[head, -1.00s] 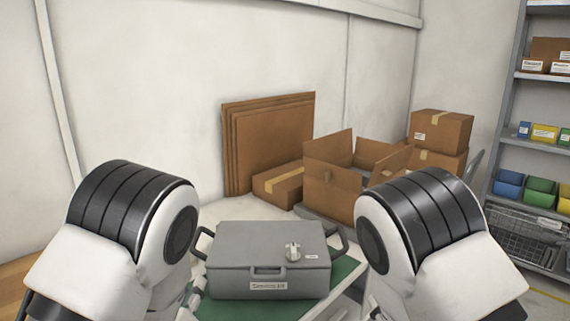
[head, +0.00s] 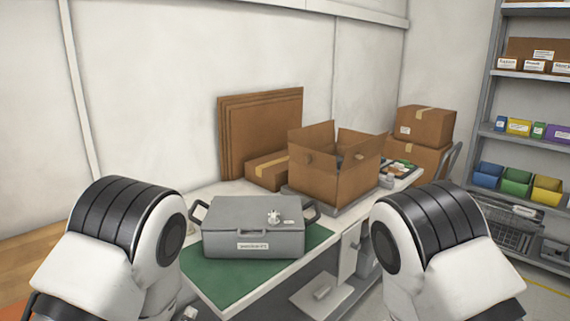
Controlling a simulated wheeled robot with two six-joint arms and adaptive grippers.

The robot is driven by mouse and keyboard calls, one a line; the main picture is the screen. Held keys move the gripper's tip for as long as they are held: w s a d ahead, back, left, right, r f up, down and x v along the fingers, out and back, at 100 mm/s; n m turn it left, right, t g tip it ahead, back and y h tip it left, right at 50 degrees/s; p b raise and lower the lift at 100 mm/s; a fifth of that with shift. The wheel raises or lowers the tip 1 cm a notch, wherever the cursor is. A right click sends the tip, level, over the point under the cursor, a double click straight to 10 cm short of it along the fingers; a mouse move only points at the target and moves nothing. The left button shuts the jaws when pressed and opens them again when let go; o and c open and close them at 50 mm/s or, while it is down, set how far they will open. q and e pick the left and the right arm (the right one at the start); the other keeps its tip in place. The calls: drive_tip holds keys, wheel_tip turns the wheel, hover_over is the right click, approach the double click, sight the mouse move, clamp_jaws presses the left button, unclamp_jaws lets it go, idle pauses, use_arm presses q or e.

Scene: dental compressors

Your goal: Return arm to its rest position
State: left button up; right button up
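My two arms show at the bottom of the head view, one on the left and one on the right, as white links with black ribbed joints. Neither gripper can be made out; both are out of the picture or hidden by the arm links. A grey lidded case (head: 253,228) with dark side handles, a front label and a small light-coloured knob on top stands between the arms. It rests on a green mat (head: 225,280) on the white table (head: 203,193). Neither visible arm link appears to hold it.
An open cardboard box (head: 325,175) stands behind the case, with a closed carton (head: 267,171) and flat cardboard sheets (head: 260,135) by the wall. Stacked cartons (head: 425,126) stand further right. A shelf with coloured bins (head: 517,181) is at far right. Bare floor (head: 550,308) shows at lower right.

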use_arm(q)
drive_tip(key=s+a+f+n+g+p, duration=0.25)
drive_tip(key=s+f+n+g, duration=0.55)
drive_tip(key=s+f+n, duration=0.5)
use_arm(e)
drive_tip(key=s+d+f+m+g, duration=0.4)
drive_tip(key=s+f+m+g, duration=0.4)
drive_tip(key=s+f+m, duration=0.45)
use_arm(q)
drive_tip(key=s+f+n+g, duration=0.3)
drive_tip(key=s+n, duration=0.2)
drive_tip(key=s, duration=0.3)
drive_tip(key=s+a+f+n+g+p, duration=0.1)
drive_tip(key=s+f+n+g, duration=0.3)
drive_tip(key=s, duration=0.5)
drive_tip(key=n, duration=0.2)
drive_tip(key=shift+s+a+n+h, duration=0.15)
drive_tip(key=shift+s+n+h, duration=0.15)
drive_tip(key=shift+h, duration=0.1)
use_arm(e)
drive_tip(key=s+f+m+g, duration=0.7)
drive_tip(key=s+m, duration=0.5)
drive_tip(key=s, duration=0.2)
drive_tip(key=shift+d+f+y, duration=0.15)
drive_tip(key=shift+f+y, duration=0.25)
drive_tip(key=shift+f, duration=0.1)
use_arm(q)
drive_tip(key=shift+f, duration=0.1)
use_arm(e)
drive_tip(key=shift+s, duration=0.15)
